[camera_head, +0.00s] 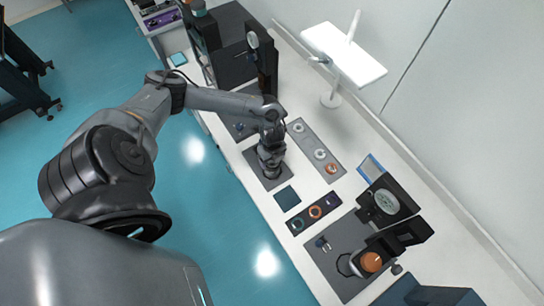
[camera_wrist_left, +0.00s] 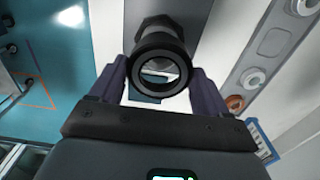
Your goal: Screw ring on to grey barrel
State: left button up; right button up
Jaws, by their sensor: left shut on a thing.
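My left gripper (camera_head: 270,160) is over a dark grey mat (camera_head: 266,181) on the white table. In the left wrist view my left gripper (camera_wrist_left: 160,84) has its two dark fingers either side of a black ring (camera_wrist_left: 160,52), shut on it. I look through the ring's round opening. A dark, angular body (camera_wrist_left: 155,24) shows just beyond the ring; it may be the barrel, but its grey colour is not clear. I cannot tell whether the ring is threaded on it. In the head view my gripper hides both. My right gripper is not in view.
A grey strip (camera_head: 308,139) holds several round parts, one copper (camera_head: 331,169). A dark tray (camera_head: 306,222) holds coloured rings. A black instrument (camera_head: 388,202) stands right, dark boxes (camera_head: 232,68) at the back. A white lamp (camera_head: 345,55) stands near the wall.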

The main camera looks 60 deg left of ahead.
pick_arm(q)
jog(key=shift+f+b, duration=0.35)
jog(key=shift+f, duration=0.3)
jog(key=shift+f, duration=0.1)
dwell(0.9)
jog(key=shift+f, duration=0.25)
dwell(0.5)
jog(key=shift+f+b, duration=0.4)
jog(key=shift+f, duration=0.15)
dwell(0.9)
jog(key=shift+f, duration=0.15)
dwell(0.8)
jog(key=shift+f, duration=0.2)
dwell(0.6)
jog(key=shift+f, duration=0.15)
dwell(0.5)
